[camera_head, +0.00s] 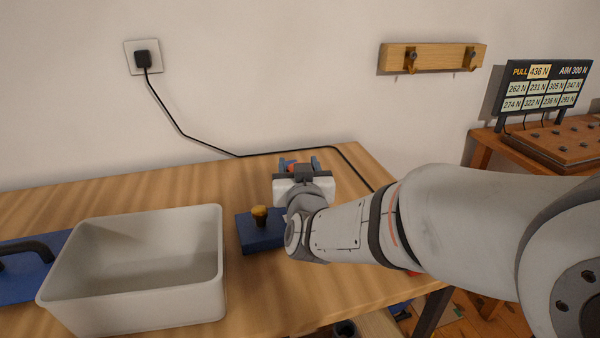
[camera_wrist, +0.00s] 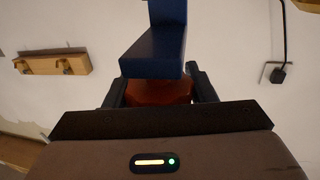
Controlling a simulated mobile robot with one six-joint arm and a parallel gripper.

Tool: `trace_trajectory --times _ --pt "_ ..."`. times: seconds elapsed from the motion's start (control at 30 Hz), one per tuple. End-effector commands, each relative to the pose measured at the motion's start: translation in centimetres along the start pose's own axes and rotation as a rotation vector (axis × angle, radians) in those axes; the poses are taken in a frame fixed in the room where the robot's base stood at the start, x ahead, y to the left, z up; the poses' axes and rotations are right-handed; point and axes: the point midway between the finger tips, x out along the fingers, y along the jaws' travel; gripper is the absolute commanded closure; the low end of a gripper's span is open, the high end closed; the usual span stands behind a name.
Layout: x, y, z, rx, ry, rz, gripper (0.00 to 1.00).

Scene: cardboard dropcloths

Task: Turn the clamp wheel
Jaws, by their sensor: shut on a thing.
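The clamp wheel (camera_wrist: 160,92) is red-brown and sits below a blue clamp body (camera_wrist: 155,45) in the wrist view. The dark fingers of my gripper (camera_wrist: 160,84) stand on either side of the wheel, shut on it. In the head view my gripper (camera_head: 300,166) is at the back of the wooden bench, and a small orange part (camera_head: 290,168) shows beside it. My wrist and arm hide most of the clamp there.
A pale grey bin (camera_head: 130,310) stands at the bench's left front. A blue block (camera_head: 262,240) with a yellowish knob is left of my wrist. A black cable (camera_head: 205,144) runs along the wall and bench back. A display (camera_head: 545,88) reads PULL 436 N, AIM 300 N.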

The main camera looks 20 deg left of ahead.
Motion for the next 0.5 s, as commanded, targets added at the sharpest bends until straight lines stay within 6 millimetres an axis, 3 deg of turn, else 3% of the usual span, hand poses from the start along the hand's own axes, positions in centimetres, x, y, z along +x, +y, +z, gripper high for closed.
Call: trace_trajectory --times 0.5 --pt "0.02 0.49 -0.64 0.0 0.003 0.4 0.73"
